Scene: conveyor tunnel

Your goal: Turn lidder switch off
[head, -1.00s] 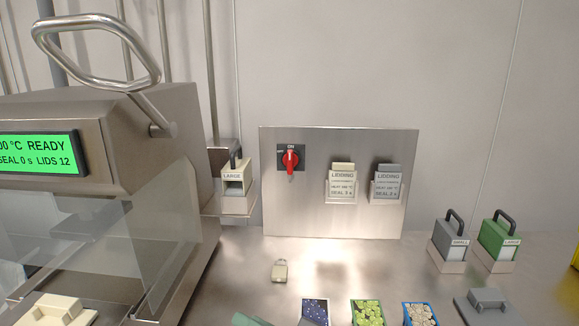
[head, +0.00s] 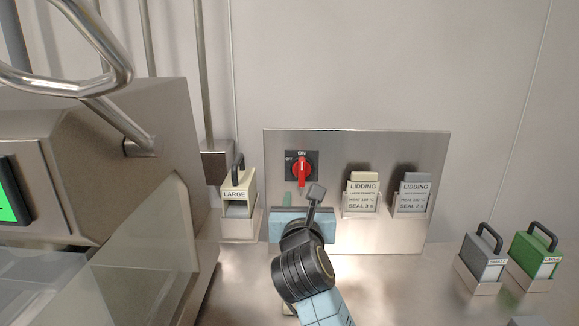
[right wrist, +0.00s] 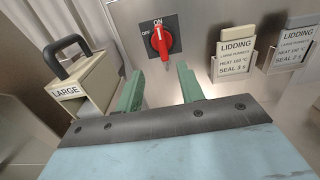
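The lidder switch is a red rotary knob (head: 302,172) on a dark square plate on the steel wall panel. Its handle stands upright, in line with the ON mark at the top; OFF is marked at the left. In the right wrist view the red knob (right wrist: 161,40) is ahead of the fingers and a little above them. My right gripper (right wrist: 160,82) is open, its two green fingers apart with nothing between them, short of the knob. In the head view my right gripper (head: 300,198) is just below the knob, mostly hidden by its own wrist. My left gripper is out of view.
The lidder machine (head: 150,140) with its tubular handle stands at the left. A cream LARGE block (head: 238,190) sits in a holder close left of the panel. Two LIDDING cards (head: 361,196) hang right of the knob. Grey and green handled blocks (head: 485,253) stand farther right.

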